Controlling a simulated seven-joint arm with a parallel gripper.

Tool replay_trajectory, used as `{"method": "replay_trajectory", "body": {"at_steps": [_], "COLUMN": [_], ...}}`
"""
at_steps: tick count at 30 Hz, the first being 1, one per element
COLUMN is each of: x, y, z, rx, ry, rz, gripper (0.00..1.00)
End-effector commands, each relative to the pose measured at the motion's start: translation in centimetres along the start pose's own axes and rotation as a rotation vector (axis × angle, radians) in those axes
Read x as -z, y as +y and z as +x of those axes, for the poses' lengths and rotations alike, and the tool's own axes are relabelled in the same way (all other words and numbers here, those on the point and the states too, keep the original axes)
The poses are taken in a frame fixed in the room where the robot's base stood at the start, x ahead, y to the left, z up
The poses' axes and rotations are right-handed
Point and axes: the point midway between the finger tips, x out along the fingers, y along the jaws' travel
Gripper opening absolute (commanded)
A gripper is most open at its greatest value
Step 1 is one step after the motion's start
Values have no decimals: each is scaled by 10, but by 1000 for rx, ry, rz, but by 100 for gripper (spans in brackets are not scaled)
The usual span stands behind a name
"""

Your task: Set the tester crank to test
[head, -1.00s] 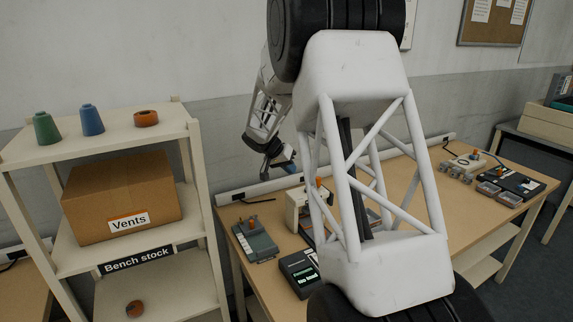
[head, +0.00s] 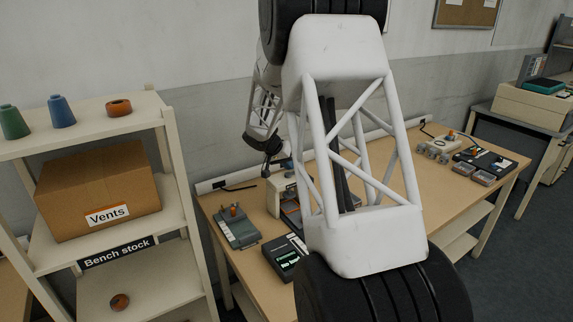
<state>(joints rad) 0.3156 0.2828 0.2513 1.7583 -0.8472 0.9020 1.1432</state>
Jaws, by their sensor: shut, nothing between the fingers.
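A grey-green bench unit (head: 237,232) with an orange knob on top sits at the bench's left end. Right of it is a dark box with a lit display (head: 284,257), its text too small to read surely. A cream stand-like unit (head: 274,197) is behind that box, partly hidden by my arm. I cannot tell which of these is the tester or which way its crank points. My gripper (head: 267,168) is small and dark above the back of the bench, near the cream unit. It is shut and appears empty. A blue patch beside it is partly hidden.
My arm's white link covers the middle of the bench (head: 398,178). At the right are a cream unit with an orange knob (head: 448,145) and dark trays (head: 483,177). A shelf at the left holds cones, an orange roll (head: 119,107) and a Vents box (head: 98,190).

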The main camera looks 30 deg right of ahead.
Motion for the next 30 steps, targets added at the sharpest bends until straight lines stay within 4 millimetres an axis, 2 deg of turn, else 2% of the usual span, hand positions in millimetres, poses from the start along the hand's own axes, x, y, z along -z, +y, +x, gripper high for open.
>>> {"method": "replay_trajectory", "body": {"at_steps": [30], "x": [0], "y": [2], "z": [1], "rx": [-44], "ry": [-44], "rz": [82], "gripper": [0]}}
